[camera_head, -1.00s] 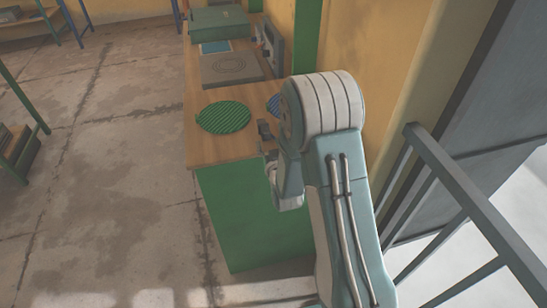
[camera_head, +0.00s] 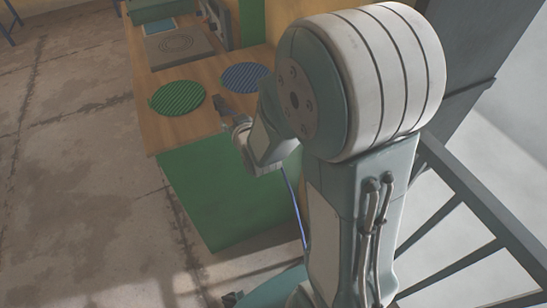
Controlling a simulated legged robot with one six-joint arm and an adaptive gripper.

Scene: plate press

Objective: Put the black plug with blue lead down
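A thin blue lead (camera_head: 293,203) hangs down from behind my wrist, past the green front of the counter. I cannot make out the black plug for certain. My gripper (camera_head: 226,107) is over the front right part of the wooden counter top (camera_head: 160,130), its dark end pointing away from me. It is partly hidden by my arm and too small to tell whether it is open or shut, or whether it holds the plug.
A green striped round mat (camera_head: 177,98) lies left of my gripper, and a blue striped one (camera_head: 245,76) lies behind it. A plate with rings (camera_head: 176,43) and a green case (camera_head: 150,9) are farther back. A grey railing (camera_head: 470,195) stands at right.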

